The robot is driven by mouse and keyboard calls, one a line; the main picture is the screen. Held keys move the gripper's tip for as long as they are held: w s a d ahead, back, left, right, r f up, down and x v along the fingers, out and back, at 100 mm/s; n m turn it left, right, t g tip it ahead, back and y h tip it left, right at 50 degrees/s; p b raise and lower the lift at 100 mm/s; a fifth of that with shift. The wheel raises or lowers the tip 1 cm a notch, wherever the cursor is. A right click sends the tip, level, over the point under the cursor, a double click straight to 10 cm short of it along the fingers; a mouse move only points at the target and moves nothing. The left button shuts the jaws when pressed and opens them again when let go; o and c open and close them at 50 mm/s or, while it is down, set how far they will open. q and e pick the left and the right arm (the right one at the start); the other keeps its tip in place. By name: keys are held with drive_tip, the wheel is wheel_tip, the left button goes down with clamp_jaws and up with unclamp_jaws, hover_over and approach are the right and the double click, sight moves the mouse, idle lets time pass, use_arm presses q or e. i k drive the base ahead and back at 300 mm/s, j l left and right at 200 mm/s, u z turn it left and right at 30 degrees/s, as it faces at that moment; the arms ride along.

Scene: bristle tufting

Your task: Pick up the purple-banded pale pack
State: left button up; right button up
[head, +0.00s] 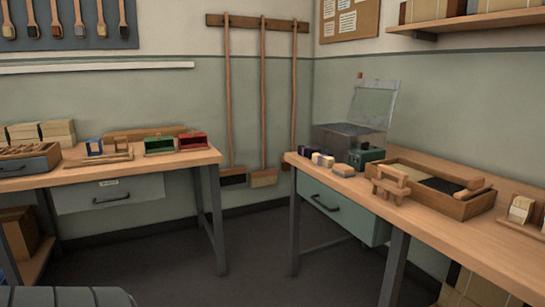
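Several small packs stand in a row at the back left of the right-hand bench (440,222). One pale pack with a purple band (323,159) seems to be in the middle of this row. It is small in the picture, so its exact edges are hard to tell. A dark pack (304,151) stands to its left, and a pale block with an orange-brown lower part (343,170) lies to its right. Neither of my grippers shows in the head view.
A green box (366,158) and a grey machine with a raised clear lid (374,103) stand behind the packs. A wooden tray (465,208) lies to the right. A left bench (185,162) holds green and red boxes. Open floor (255,265) lies between the benches.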

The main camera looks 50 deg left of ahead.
sight(324, 159)
drive_tip(key=u, duration=1.35)
